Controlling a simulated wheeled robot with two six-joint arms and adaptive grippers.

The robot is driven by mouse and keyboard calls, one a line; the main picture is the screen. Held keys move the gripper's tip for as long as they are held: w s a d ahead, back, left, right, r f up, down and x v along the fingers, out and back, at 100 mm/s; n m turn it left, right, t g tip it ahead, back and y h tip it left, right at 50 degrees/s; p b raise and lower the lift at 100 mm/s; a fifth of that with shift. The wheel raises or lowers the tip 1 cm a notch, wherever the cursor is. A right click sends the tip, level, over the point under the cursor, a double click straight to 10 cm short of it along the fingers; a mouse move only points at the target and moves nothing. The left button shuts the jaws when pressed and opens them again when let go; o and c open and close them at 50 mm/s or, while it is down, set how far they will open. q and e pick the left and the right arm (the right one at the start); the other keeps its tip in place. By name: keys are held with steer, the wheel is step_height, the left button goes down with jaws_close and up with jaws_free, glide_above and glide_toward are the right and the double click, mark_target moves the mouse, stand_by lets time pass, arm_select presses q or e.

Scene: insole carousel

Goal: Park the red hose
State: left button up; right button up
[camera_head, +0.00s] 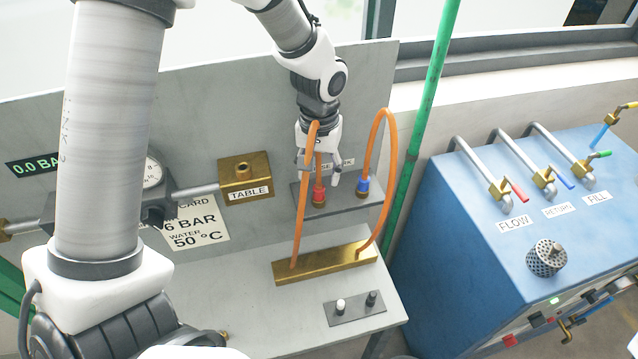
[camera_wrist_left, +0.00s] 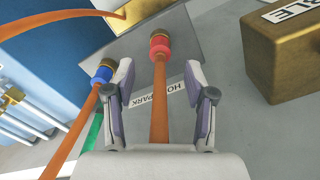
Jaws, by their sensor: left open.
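The red hose is an orange tube with a red collar (camera_head: 318,195), upright at the grey HOSE PARK shelf (camera_head: 340,203). How deep the collar sits there is unclear. In the left wrist view the red collar (camera_wrist_left: 159,45) lies at the shelf's plate, just beyond the fingertips. My left gripper (camera_head: 319,173) is open, its fingers on either side of the orange tube above the collar. The gap shows on both sides in the left wrist view (camera_wrist_left: 158,72). The hose loops down to a brass manifold (camera_head: 325,264). My right gripper is not in view.
The blue-collared hose (camera_head: 362,187) stands just right of the red one, its loop rising close by. A brass TABLE block (camera_head: 245,177) is left. A green pipe (camera_head: 424,110) and a blue unit (camera_head: 530,220) with taps stand right.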

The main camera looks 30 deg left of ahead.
mark_target(319, 180)
arm_select(q)
step_height(319, 180, up, 7)
steer(key=shift+s, duration=0.1)
stand_by(0.6)
